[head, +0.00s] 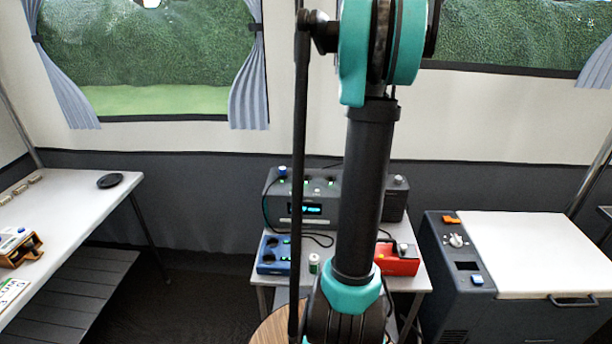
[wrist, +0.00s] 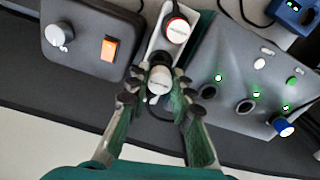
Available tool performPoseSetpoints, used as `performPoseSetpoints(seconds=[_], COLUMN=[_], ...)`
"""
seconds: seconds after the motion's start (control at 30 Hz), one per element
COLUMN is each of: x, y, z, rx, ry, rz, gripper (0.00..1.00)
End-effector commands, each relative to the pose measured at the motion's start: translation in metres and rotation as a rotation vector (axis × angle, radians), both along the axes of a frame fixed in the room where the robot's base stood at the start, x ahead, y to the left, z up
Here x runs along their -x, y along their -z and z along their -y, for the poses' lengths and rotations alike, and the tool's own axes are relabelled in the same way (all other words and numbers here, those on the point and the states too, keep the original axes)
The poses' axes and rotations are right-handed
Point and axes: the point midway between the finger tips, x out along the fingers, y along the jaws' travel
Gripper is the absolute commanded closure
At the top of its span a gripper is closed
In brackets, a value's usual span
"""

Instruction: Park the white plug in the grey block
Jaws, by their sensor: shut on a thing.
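In the wrist view my gripper (wrist: 157,89) is shut on the white plug (wrist: 160,78), whose round white top faces the camera. The plug is at the near end of a narrow pale grey block (wrist: 153,45). I cannot tell whether it is in the block or just above it, as the plug and fingers hide that end. A second plug with a white top and red ring (wrist: 177,29) sits at the block's far end. In the head view my arm hides the gripper, white plug and block.
A grey unit with dark round sockets and green lights (wrist: 222,70) stands right of the plug. A dark box with a knob and orange switch (wrist: 90,40) stands left. In the head view a blue block (head: 273,262) and a red block (head: 400,264) flank my arm.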

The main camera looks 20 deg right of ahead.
Motion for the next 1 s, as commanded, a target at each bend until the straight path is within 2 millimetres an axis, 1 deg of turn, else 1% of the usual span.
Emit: performPoseSetpoints(seconds=[0.8,1.0], x=[0.000,0.000], y=[0.016,0.017], z=[0.000,0.000], rx=[0.000,0.000], ry=[0.000,0.000], rz=[0.000,0.000], gripper=[1.00,1.00])
